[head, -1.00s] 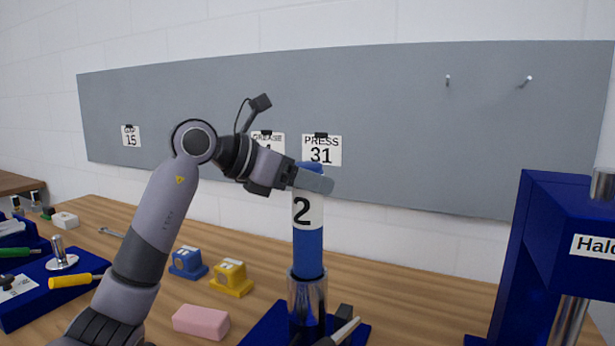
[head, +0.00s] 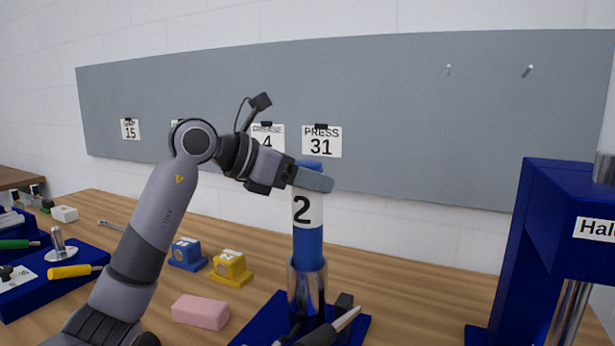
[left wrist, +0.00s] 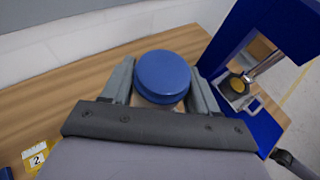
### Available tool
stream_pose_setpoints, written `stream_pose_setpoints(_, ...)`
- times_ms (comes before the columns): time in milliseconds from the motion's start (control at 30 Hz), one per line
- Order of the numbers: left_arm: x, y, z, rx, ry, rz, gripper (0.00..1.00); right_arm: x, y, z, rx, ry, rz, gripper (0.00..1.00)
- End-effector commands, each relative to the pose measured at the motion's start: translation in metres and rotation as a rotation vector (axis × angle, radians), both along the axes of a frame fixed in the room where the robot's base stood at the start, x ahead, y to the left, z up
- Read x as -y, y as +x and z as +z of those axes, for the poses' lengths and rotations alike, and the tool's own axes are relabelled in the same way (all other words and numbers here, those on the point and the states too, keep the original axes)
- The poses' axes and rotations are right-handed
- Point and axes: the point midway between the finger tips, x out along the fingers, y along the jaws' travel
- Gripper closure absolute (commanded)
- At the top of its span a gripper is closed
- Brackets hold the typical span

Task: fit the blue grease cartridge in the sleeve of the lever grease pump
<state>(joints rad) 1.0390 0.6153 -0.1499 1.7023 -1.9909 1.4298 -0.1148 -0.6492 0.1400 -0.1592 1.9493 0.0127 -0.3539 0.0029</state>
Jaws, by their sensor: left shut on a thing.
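The blue grease cartridge (head: 308,245) stands upright with a white band marked 2. Its lower end is at the mouth of the clear metallic sleeve (head: 307,285) of the lever grease pump, and looks to be inside it; how deep I cannot tell. In the left wrist view the round blue cap of the cartridge (left wrist: 163,74) shows between the two fingers.
A pink block (head: 201,312), a blue block (head: 187,254) and a yellow block (head: 231,268) lie left of the pump. A tall blue press (head: 520,260) stands at the right. A blue tray with tools (head: 50,290) is at the far left.

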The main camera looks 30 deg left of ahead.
Motion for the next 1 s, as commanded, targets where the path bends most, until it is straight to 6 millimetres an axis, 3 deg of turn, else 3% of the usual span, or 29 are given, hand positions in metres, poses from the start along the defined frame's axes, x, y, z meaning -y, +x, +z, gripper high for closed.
stream_pose_setpoints(1000, 0.000, 0.000, -0.019, 0.005, -0.002, 0.001, 1.00, 0.000, 0.000, -0.015, 0.001, 0.000, 0.000, 0.57)
